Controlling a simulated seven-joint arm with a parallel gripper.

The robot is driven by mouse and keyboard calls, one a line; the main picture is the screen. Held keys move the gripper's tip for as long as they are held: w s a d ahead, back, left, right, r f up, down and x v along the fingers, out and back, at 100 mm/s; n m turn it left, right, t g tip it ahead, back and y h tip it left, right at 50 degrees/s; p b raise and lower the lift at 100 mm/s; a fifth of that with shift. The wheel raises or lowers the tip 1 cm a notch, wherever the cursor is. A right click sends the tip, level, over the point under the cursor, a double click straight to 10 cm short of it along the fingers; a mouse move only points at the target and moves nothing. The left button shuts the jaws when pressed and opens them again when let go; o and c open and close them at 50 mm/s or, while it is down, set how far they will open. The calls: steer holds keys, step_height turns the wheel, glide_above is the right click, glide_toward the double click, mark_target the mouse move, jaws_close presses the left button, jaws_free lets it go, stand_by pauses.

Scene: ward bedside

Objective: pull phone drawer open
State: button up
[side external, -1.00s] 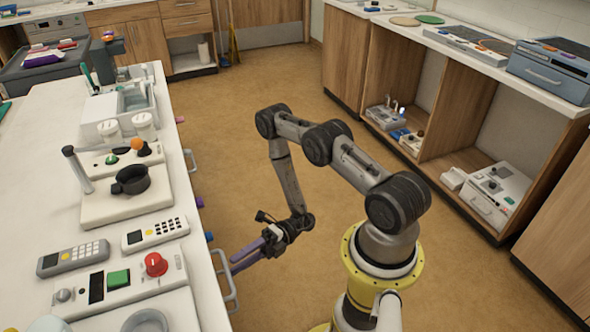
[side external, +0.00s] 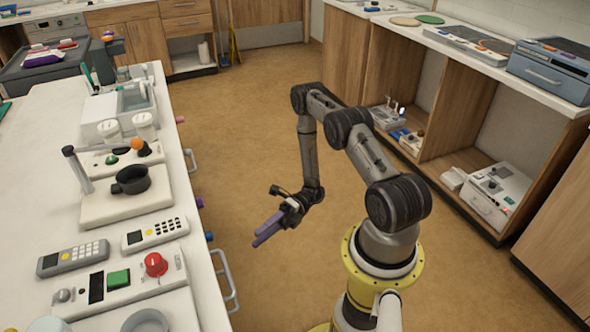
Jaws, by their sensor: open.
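Two phones lie on the white counter (side external: 120,290): a dark grey handset (side external: 73,258) and a white handset (side external: 155,233). A grey bar handle (side external: 229,282) sticks out from the counter's side near the front. The drawer fronts below the counter edge are hidden from this angle, so I cannot tell which drawer is the phone drawer or how far any is out. My gripper (side external: 262,237), with purple fingers, is open and empty. It is in the aisle to the right of the handle, apart from it, with its fingers pointing toward the counter.
Another bar handle (side external: 191,160), a purple knob (side external: 200,202) and a blue knob (side external: 209,237) project from the counter's side. A control box with a red knob (side external: 156,264) stands on top. The floor (side external: 250,135) is clear; open wooden shelves (side external: 440,110) stand at right.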

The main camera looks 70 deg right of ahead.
steer(key=w+a+r+n+g+h, duration=0.1)
steer(key=a+r+n+g+h, duration=0.1)
steer(key=r+n+g, duration=0.35)
steer(key=w+a+r+n+g+h, duration=0.1)
steer(key=a+r+n+g+h, duration=0.1)
steer(key=r+n, duration=0.65)
steer(key=s+a+r+n+t+h, duration=0.2)
steer(key=s+r+n+t+h, duration=0.1)
steer(key=s+r+n+h, duration=0.8)
steer(key=shift+s+a+r+n, duration=0.4)
steer(key=shift+s+r+n, duration=0.8)
steer(key=shift+r+n, duration=0.85)
steer(key=shift+r+m, duration=0.2)
steer(key=shift+m, duration=0.05)
